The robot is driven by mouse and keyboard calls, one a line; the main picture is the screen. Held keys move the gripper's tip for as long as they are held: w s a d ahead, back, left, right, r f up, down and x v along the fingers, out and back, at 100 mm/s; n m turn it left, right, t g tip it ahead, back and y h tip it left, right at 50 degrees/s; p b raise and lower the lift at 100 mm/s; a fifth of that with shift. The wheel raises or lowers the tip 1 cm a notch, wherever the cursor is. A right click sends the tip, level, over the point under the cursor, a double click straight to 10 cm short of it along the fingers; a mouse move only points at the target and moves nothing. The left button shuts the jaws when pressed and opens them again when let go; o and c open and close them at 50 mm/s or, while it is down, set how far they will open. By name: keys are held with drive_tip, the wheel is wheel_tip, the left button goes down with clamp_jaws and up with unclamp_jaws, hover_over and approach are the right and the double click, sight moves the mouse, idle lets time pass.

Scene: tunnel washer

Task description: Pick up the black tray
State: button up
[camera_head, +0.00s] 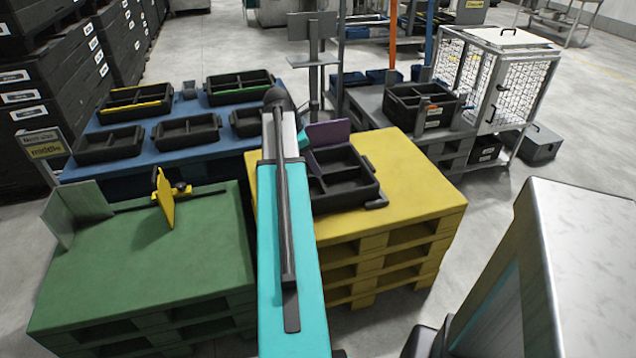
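A black tray (343,198) with divided compartments sits on the yellow pallet stack (410,190), just right of my teal arm. Its left end is hidden behind my arm. A purple plate (328,132) stands upright at its back edge. My arm reaches forward from the bottom of the view and bends down near the tray's back left. A small dark part of my gripper (309,163) seems to show by the tray's left side. My arm hides its fingers, so I cannot tell whether it touches the tray.
Several other black trays (186,131) lie on a blue pallet (160,155) behind left. A green pallet (170,255) at left holds a grey angle plate (77,215) and a yellow bracket (165,198). A black crate (420,108) and a mesh cage (497,85) stand behind right.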

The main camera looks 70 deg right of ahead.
approach(329, 194)
drive_tip(key=shift+x, duration=1.1)
drive_tip(key=shift+s+a, duration=0.1)
drive_tip(key=shift+s, duration=0.1)
drive_tip(key=shift+x, duration=2.6)
drive_tip(key=shift+w, duration=0.1)
drive_tip(key=shift+f+p, duration=0.25)
drive_tip(key=shift+p, duration=0.25)
clamp_jaws()
